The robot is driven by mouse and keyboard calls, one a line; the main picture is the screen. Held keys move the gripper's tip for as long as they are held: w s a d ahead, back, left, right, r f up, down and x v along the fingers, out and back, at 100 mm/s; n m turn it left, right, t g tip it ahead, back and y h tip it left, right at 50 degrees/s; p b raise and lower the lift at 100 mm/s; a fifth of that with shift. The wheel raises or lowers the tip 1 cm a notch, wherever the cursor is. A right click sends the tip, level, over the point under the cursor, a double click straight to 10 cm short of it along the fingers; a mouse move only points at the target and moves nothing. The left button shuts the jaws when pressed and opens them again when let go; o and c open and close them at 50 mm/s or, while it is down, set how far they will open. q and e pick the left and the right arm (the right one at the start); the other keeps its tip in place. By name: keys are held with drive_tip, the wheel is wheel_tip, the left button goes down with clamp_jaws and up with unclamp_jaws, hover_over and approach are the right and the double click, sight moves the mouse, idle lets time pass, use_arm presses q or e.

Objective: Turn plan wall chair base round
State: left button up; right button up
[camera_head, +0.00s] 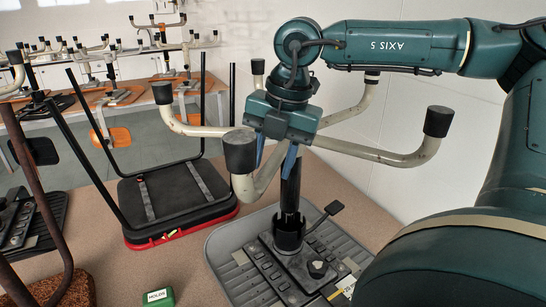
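A chair base (384,154) is upside down on a dark upright column (290,187). Its curved cream legs end in black caps that point up. The column rises from a mechanism on an upturned grey ribbed seat (230,248). My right gripper (276,158) comes down over the middle of the base. Its two blue fingers point down, apart, near the hub and the front leg. The gripper body hides the hub, so I cannot tell whether the fingers grip anything. My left gripper is out of view.
A black frame with a red-edged pad (175,200) stands to the left. A green block reading "HOLDS" (158,298) lies in front. Brown chair parts (70,290) are at lower left. More stripped chairs stand on tables (145,97) behind. A white wall (460,130) is close behind the base.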

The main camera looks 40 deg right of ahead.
clamp_jaws()
idle(0.4)
drive_tip(key=shift+w, duration=0.1)
